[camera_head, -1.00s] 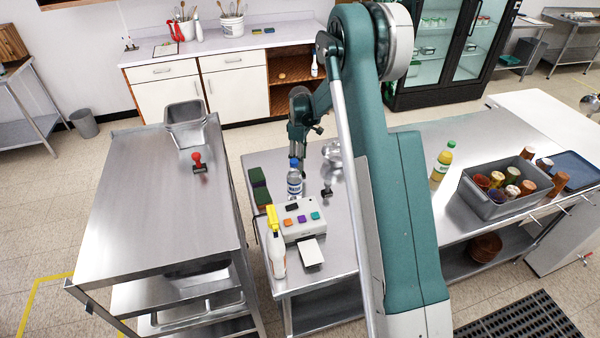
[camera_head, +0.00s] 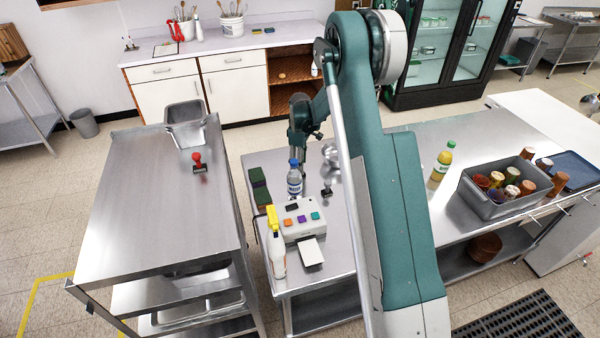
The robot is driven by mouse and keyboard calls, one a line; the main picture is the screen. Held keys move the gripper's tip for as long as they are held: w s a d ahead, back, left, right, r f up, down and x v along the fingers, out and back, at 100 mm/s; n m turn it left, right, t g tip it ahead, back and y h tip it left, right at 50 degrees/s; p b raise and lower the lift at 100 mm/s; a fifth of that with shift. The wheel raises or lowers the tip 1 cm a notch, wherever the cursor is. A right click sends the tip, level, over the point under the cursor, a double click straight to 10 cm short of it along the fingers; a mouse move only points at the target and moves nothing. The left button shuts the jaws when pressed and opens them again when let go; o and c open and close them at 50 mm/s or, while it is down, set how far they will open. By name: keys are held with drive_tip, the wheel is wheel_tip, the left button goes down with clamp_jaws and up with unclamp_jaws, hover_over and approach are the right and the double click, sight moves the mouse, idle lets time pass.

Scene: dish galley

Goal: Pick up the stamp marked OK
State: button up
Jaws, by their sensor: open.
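A stamp with a red handle (camera_head: 198,163) stands on the steel cart top at the left. A smaller stamp with a black handle (camera_head: 327,190) stands on the middle steel table, right of the water bottle. I cannot read a marking on either stamp, so I cannot tell which one says OK. My gripper (camera_head: 298,153) is open and seems empty above the far part of the middle table, behind the bottle. It is apart from both stamps. My arm hides part of the table to the right.
Near the black stamp are a water bottle (camera_head: 294,180), a box with coloured buttons (camera_head: 299,220), a yellow-topped spray bottle (camera_head: 276,248), a green sponge-like block (camera_head: 260,187) and a shiny bowl (camera_head: 331,152). A metal pan (camera_head: 186,124) stands behind the red stamp. The cart's front is clear.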

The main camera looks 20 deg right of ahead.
drive_tip(key=shift+f+p, duration=0.5)
drive_tip(key=shift+f, duration=2.1)
drive_tip(key=c, duration=0.7)
